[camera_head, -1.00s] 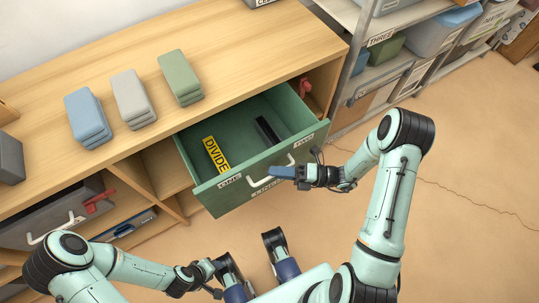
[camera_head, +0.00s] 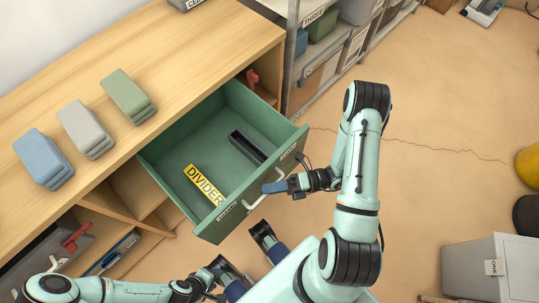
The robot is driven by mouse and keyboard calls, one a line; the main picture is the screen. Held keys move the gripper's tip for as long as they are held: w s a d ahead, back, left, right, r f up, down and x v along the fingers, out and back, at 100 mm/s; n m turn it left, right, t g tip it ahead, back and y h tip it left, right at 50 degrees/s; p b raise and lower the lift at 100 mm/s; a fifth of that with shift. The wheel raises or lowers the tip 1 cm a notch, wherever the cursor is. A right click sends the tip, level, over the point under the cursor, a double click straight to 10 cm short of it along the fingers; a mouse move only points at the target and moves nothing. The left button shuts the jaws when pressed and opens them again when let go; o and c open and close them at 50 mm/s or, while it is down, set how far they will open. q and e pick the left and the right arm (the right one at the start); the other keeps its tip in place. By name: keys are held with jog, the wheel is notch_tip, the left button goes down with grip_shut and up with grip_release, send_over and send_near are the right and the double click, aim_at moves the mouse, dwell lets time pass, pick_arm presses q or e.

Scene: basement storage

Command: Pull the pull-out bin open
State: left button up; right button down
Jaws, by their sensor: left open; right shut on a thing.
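The green pull-out bin (camera_head: 222,210) stands partly out of the wooden cabinet, its inside showing. A yellow divider strip (camera_head: 204,184) and a dark slotted piece (camera_head: 247,147) lie on its floor. My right gripper (camera_head: 270,188) is at the bin's white handle (camera_head: 252,203), shut on it and partly covering it. My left gripper (camera_head: 226,284) is low in the picture, open and away from the bin.
Blue, grey and green stacked blocks (camera_head: 128,97) sit on the cabinet top (camera_head: 180,60). A metal shelf (camera_head: 292,60) stands behind at right. A grey box (camera_head: 470,270) stands on the floor at lower right. The floor between is clear.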

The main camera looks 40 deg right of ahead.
jog(key=c, duration=1.2)
grip_release()
jog(key=shift+o, duration=0.2)
jog(key=v, duration=1.3)
jog(key=shift+d, duration=0.2)
